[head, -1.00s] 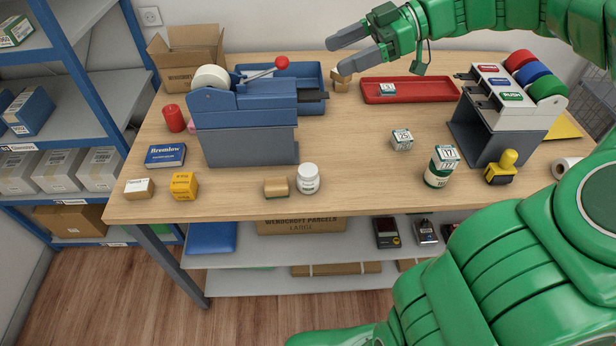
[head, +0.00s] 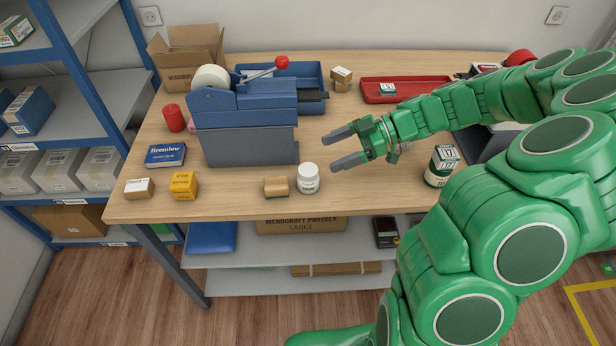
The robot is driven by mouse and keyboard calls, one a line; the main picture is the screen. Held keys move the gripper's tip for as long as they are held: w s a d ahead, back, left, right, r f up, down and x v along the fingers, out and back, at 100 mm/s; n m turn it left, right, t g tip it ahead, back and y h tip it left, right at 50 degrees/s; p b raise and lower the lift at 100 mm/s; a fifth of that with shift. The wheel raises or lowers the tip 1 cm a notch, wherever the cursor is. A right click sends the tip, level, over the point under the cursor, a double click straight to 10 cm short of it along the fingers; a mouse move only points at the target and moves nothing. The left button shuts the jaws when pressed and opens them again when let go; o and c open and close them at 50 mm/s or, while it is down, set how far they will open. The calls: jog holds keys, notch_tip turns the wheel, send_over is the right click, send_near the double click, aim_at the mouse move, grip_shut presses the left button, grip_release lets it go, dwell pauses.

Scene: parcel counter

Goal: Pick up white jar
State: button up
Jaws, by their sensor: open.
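The white jar (head: 308,180) stands upright near the front edge of the wooden table (head: 240,205). It has a white lid and a label with dark print. My gripper (head: 335,153) is open and empty. Its two grey fingers point left, a little above and to the right of the jar in the head view. They do not appear to touch it.
A small tan block (head: 276,187) stands close to the left of the jar. A blue and grey tape dispenser (head: 245,140) stands behind it. The front edge is close.

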aim_at(311, 169)
notch_tip(311, 169, down, 3)
jog(key=shift+f, duration=0.1)
jog(key=shift+x, duration=4)
jog(key=c, duration=1.1)
jog(key=shift+r, duration=0.25)
